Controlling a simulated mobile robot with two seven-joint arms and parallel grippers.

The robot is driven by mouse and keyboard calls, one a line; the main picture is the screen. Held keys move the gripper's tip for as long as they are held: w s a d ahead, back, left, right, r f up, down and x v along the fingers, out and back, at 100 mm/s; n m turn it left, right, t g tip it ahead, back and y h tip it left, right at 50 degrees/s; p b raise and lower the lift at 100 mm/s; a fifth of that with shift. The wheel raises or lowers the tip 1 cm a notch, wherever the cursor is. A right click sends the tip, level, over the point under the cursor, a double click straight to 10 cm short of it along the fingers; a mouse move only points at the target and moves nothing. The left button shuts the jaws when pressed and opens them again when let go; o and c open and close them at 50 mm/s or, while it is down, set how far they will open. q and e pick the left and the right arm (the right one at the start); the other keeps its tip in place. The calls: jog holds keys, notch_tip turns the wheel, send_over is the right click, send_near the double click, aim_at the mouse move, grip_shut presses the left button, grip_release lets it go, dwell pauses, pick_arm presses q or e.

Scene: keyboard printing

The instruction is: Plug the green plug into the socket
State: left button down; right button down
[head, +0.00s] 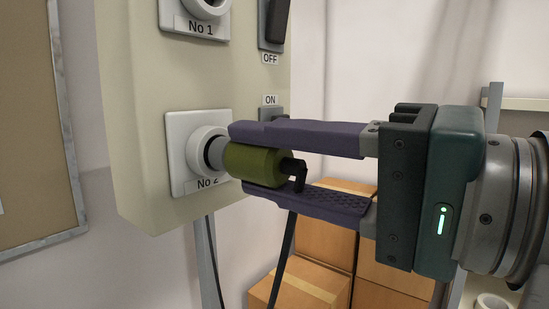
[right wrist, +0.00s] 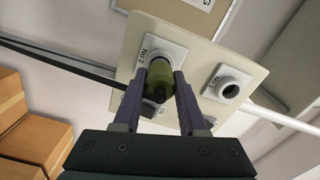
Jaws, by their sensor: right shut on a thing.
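The green plug (head: 256,163) is held level in front of the wall box, with its grey front end at the round white opening of the No 2 socket (head: 181,181). How deep the front end sits in the opening is hidden. My right gripper (head: 240,160) comes from the right and is shut on the green plug, one finger above and one below. In the right wrist view, the plug (right wrist: 159,82) lies between the fingers, lined up with the No 2 socket (right wrist: 153,45). A black cable leaves the plug's back end. My left gripper does not show.
The No 1 socket (head: 194,28) is above on the cream box (head: 150,80), with an ON/OFF switch (head: 273,22) to its right. Cardboard boxes (head: 318,262) are stacked below and behind my gripper. A board (head: 38,120) hangs on the left wall.

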jog(key=shift+w+a, duration=0.1)
dwell(0.6)
jog(key=shift+w+a, duration=0.3)
jog(key=shift+a, duration=0.15)
jog(key=shift+d+p, duration=0.1)
jog(key=shift+p, duration=0.4)
jog(key=shift+a, duration=0.2)
dwell(0.6)
jog(key=shift+c, duration=1.9)
grip_release()
